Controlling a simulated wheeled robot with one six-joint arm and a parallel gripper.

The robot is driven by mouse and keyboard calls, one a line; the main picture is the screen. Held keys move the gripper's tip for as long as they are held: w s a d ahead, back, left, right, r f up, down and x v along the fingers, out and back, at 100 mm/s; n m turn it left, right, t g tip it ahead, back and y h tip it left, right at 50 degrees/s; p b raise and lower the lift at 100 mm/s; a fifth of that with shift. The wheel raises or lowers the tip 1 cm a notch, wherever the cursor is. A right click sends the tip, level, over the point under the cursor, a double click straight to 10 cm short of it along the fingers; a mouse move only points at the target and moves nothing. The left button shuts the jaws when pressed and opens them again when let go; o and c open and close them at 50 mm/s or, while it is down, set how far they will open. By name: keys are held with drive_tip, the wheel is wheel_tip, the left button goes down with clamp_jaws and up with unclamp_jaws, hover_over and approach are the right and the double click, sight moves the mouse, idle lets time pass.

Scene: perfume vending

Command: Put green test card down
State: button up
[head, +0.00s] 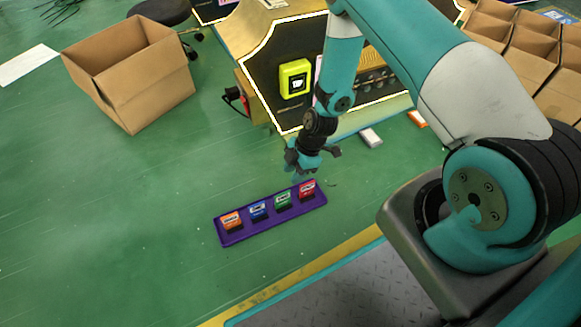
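The green test card (283,201) stands in the purple tray (235,238) on the green floor, third from the left. An orange card (231,220) and a blue card (259,210) are to its left, and a red card (308,189) is to its right. My gripper (308,166) is above and behind the tray's right end, apart from the cards. Its fingers look spread, and I see no card between them. The fingertips are small and partly dark in this view.
An open cardboard box (135,85) stands at upper left. A dark display stand (262,75) with a yellow-green box (294,79) is behind my gripper. A white block (370,138) lies near its base. More cartons (530,45) are at upper right. Floor left of the tray is clear.

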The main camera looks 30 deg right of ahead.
drive_tip(key=a+r+m, duration=0.3)
drive_tip(key=a+r, duration=0.1)
drive_tip(key=r, duration=1)
drive_tip(key=a+r+m, duration=0.2)
drive_tip(key=a+r, duration=0.1)
drive_tip(key=r, duration=1)
drive_tip(key=s+a+r+m, duration=0.1)
drive_tip(key=s+r+m, duration=0.5)
drive_tip(key=s+r, duration=0.9)
drive_tip(key=s, duration=0.3)
drive_tip(key=shift+s+a+r, duration=0.3)
